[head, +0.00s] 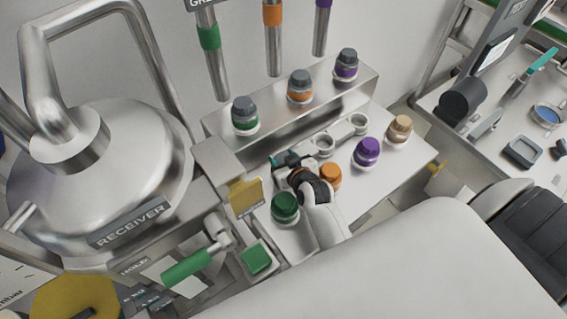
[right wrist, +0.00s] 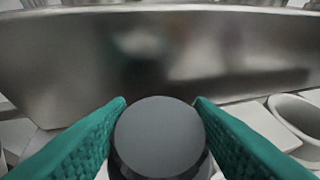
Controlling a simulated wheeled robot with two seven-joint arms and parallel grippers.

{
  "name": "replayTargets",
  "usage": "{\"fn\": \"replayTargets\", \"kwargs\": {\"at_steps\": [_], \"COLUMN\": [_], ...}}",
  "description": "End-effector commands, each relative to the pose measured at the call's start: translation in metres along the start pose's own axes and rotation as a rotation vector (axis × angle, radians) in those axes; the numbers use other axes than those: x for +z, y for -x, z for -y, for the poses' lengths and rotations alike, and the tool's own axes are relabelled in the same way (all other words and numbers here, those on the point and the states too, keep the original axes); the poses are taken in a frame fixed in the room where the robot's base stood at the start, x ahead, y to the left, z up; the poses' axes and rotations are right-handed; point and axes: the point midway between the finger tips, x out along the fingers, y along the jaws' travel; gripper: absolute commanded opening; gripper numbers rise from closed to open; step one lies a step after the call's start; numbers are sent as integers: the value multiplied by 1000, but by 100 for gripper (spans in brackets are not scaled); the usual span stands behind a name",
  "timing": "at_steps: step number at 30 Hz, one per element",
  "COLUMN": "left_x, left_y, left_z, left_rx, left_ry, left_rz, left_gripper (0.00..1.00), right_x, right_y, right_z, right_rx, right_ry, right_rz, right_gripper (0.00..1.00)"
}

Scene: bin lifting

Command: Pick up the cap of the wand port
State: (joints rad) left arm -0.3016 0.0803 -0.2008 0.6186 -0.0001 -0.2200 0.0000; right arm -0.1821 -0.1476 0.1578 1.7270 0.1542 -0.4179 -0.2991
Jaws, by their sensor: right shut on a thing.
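My right gripper (head: 288,160) is over the white worktop, left of the two metal rings, with its teal fingers toward the raised metal block. In the right wrist view, its fingers (right wrist: 160,108) are shut on the sides of a round dark grey cap (right wrist: 158,138). In the head view this cap is hidden or too small to make out, and I cannot tell whether it is seated or lifted. Three grey-topped ports with green (head: 245,115), orange (head: 300,86) and purple (head: 346,65) bands stand on the block. My left gripper is not in view.
A steel receiver (head: 110,160) stands left, and banded wands hang behind. A green-handled lever (head: 187,268) is at lower left.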

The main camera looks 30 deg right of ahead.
Motion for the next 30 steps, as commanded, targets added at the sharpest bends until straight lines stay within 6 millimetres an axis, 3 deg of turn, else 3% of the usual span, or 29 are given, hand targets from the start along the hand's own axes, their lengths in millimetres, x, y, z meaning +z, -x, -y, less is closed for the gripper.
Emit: {"fn": "replayTargets", "kwargs": {"at_steps": [7, 11, 21, 30], "left_x": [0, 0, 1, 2], "left_y": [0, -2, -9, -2], "left_z": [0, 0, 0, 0], "left_rx": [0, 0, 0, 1], "left_ry": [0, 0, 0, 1], "left_rz": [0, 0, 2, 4], "left_gripper": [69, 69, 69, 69], "right_x": [1, 10, 69, 97], "right_y": [0, 4, 33, 47], "right_z": [0, 0, 0, 0], "right_rx": [0, 1, 0, 0], "right_ry": [0, 0, -1, -1], "right_rz": [0, 3, 5, 1], "right_gripper": [16, 16, 16, 16]}}
